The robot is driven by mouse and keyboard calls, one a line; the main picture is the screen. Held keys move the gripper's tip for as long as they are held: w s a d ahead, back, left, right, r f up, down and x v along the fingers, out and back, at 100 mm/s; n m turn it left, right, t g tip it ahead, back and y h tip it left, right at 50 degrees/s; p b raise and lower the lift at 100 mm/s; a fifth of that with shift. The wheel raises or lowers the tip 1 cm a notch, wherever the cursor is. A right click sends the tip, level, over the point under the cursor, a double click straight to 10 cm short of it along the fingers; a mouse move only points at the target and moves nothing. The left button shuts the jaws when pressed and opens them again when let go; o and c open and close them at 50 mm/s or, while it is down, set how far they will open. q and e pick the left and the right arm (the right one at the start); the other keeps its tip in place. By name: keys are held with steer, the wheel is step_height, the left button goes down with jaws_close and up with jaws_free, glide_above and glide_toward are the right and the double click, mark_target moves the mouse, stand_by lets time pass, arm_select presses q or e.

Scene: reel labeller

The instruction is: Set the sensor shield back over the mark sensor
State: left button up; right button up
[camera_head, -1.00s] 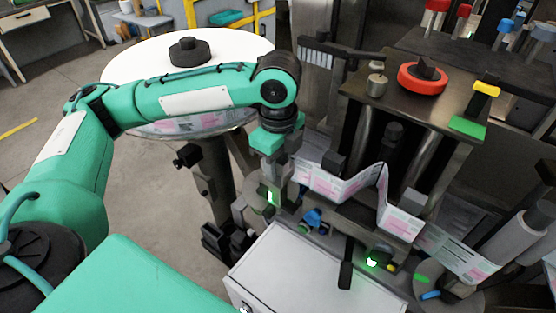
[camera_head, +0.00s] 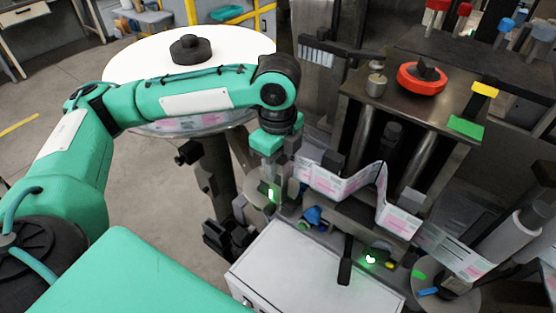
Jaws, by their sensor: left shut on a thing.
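My left gripper (camera_head: 272,182) points down at the left end of the printed label web (camera_head: 340,183), beside the labelling machine. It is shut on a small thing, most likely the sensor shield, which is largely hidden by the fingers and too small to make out. A green light shows at the fingers. I cannot tell which part is the mark sensor; another small green glow (camera_head: 371,259) shows on the machine's front, right of a black lever. My right gripper is not in view.
A white box (camera_head: 290,270) stands in front of the machine, with a black lever (camera_head: 346,262) above it. A blue knob (camera_head: 312,215) is just right of the gripper. A large white reel disc (camera_head: 130,65) lies behind my left arm. Rollers stand at the right.

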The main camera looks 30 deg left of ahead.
mark_target(278, 180)
arm_select(q)
steer(key=shift+f, duration=1.25)
steer(key=shift+f+b, duration=0.5)
steer(key=shift+f, duration=0.55)
steer(key=o, duration=1.2)
steer(key=shift+o, duration=0.2)
step_height(278, 180, up, 12)
steer(key=shift+r+b, duration=0.1)
steer(key=shift+b, duration=0.65)
steer(key=shift+r, duration=0.8)
